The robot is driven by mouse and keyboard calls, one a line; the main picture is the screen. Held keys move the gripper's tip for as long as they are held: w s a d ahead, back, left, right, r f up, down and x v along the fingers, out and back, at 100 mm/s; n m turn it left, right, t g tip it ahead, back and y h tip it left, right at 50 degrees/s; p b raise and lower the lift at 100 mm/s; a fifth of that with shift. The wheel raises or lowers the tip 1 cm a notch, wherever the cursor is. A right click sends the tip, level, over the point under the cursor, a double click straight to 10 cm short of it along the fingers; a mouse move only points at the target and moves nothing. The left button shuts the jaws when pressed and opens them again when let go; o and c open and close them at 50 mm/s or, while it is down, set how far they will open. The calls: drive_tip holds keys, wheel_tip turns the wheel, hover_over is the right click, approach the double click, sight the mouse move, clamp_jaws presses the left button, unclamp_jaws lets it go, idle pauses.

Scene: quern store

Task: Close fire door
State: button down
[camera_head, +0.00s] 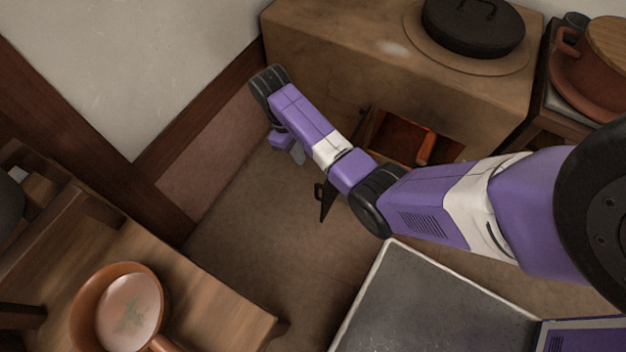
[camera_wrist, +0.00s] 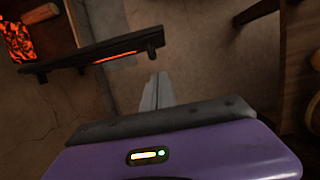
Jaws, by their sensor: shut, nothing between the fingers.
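The clay stove (camera_head: 350,50) stands at the back with its firebox opening (camera_head: 390,138) facing the floor space. The fire door (camera_head: 327,200) is dark and swung open, standing out from the stove; my arm hides part of it. In the wrist view the fire door (camera_wrist: 90,54) is a dark edge-on panel with a small knob at its right end. Glowing embers (camera_wrist: 17,42) show at the left. My gripper (camera_head: 298,155) is shut and empty, left of the door. In the wrist view its fingertips (camera_wrist: 157,82) lie just below the knob end, apparently apart from it.
A wooden table (camera_head: 215,305) with a clay pan (camera_head: 85,300) stands at lower left. A black lidded pot (camera_head: 473,28) sits on the stove. A clay pot (camera_head: 590,75) stands on a stand at right. Open floor (camera_head: 250,220) lies between table and stove.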

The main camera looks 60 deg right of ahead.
drive_tip(key=s+f+b, duration=0.2)
drive_tip(key=s+f, duration=0.4)
drive_tip(key=f, duration=0.3)
drive_tip(key=shift+s+f+b, duration=0.3)
drive_tip(key=shift+b, duration=0.1)
drive_tip(key=shift+d, duration=0.1)
